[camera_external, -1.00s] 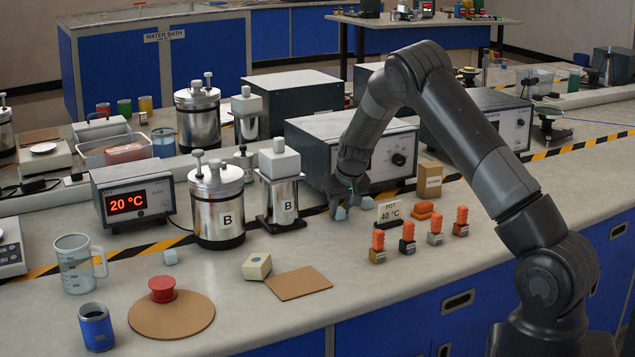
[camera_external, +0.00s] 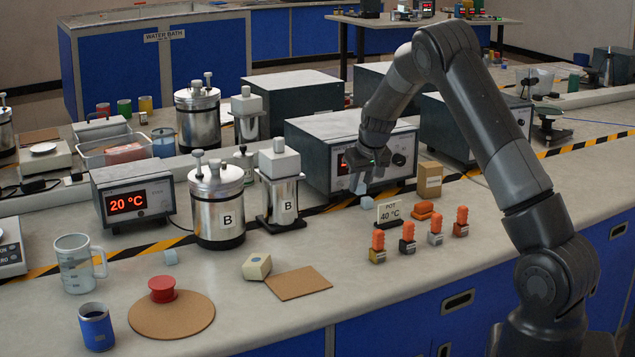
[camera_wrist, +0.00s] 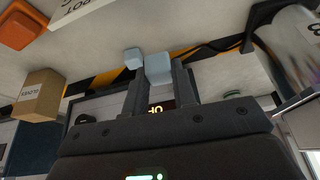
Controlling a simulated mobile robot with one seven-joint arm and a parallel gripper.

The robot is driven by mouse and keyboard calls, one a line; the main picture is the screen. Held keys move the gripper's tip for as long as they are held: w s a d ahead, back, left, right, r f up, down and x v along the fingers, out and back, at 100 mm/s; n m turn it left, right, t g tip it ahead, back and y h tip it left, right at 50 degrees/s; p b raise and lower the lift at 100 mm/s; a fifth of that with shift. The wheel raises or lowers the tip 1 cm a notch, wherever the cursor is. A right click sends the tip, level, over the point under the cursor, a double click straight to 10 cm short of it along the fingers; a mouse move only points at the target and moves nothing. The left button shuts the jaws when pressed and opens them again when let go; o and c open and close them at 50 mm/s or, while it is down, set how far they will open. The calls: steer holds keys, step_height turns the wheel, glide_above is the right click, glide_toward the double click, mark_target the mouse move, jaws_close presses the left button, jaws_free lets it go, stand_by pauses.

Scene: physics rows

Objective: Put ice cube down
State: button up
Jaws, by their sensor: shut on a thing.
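My gripper (camera_external: 361,182) is shut on a pale blue ice cube (camera_wrist: 158,66), held between its two fingertips above the bench in front of the water bath box. The wrist view also shows my gripper (camera_wrist: 158,78) with the cube at its tips. A second pale blue cube (camera_external: 367,203) sits on the bench just below and to the right of the held one. It also shows in the wrist view (camera_wrist: 132,58), left of the held cube. A third pale cube (camera_external: 170,257) lies on the bench at the left, near the glass mug.
A "POT 40 °C" sign (camera_external: 389,211), a cardboard box (camera_external: 429,180) and several orange-topped pieces (camera_external: 407,238) stand right of my gripper. Steel vessel B (camera_external: 217,208) and a smaller B canister (camera_external: 283,190) stand left.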

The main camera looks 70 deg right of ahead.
steer(key=s+d+r+m, duration=0.1)
steer(key=s+d+r, duration=0.4)
steer(key=s, duration=0.4)
steer(key=s+d+r+m+g, duration=0.1)
steer(key=s+d+r, duration=0.3)
steer(key=s+d, duration=0.4)
steer(key=s+d+r+m, duration=0.2)
steer(key=s+d+r, duration=0.3)
steer(key=s, duration=0.5)
glide_above(430, 163)
steer(key=a, duration=0.2)
steer(key=shift+h, duration=0.3)
steer(key=f, duration=0.7)
steer(key=shift+s+d+f, duration=0.15)
steer(key=shift+s+d, duration=0.1)
steer(key=shift+s, duration=0.05)
steer(key=shift+f, duration=2)
steer(key=shift+f, duration=0.1)
steer(key=o, duration=1)
steer(key=shift+c, duration=0.2)
